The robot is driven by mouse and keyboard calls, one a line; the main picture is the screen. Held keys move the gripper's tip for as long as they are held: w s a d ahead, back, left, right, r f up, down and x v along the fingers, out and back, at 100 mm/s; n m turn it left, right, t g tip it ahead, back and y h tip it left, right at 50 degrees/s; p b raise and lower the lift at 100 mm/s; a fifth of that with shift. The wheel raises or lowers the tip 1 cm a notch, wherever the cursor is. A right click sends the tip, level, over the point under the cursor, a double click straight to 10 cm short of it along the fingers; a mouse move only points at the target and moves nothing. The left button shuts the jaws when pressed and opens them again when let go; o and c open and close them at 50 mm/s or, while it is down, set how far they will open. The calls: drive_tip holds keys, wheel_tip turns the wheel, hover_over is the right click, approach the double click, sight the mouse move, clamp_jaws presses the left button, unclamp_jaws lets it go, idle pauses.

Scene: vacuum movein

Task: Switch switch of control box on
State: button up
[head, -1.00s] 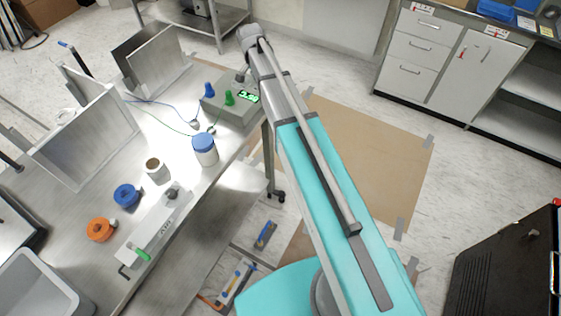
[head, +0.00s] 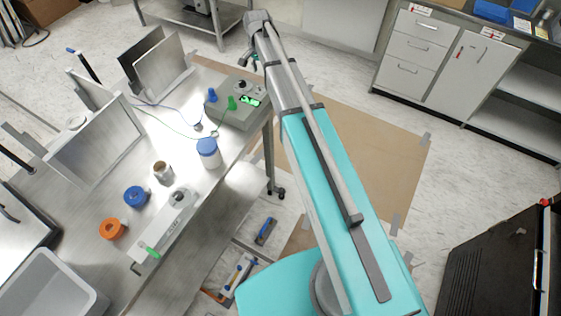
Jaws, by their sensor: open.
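The control box (head: 236,117) is a grey box on the far right corner of the metal table, with a lit green display (head: 250,101) on top. Dark round knobs or switches (head: 240,87) show at its back edge; they are too small to tell their positions. A blue plug (head: 212,95) and a green plug (head: 231,103) stand on its left side. My gripper (head: 247,61) is at the end of the arm, just above and behind the box's back edge. It is open, looks empty and appears apart from the box. The arm partly hides it.
A white jar with blue lid (head: 208,153), a small metal cup (head: 163,173), blue (head: 135,196) and orange (head: 113,229) rings and a flat metal device (head: 167,222) stand on the table (head: 195,200). Upright metal plates (head: 95,150) stand left. Cables cross the table.

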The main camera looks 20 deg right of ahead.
drive_tip(key=shift+r+p, duration=3.6)
drive_tip(key=shift+r, duration=0.35)
drive_tip(key=s+f+n+b, duration=0.5)
drive_tip(key=s+f+b, duration=0.4)
drive_tip(key=s, duration=0.5)
drive_tip(key=s+f+n+b, duration=0.4)
drive_tip(key=s+f+b, duration=0.6)
drive_tip(key=s, duration=0.3)
wheel_tip(320, 180, down, 12)
drive_tip(key=b, duration=1.2)
drive_tip(key=shift+a+f, duration=0.15)
drive_tip(key=shift+w, duration=0.1)
wheel_tip(320, 180, up, 13)
drive_tip(key=p, duration=1.3)
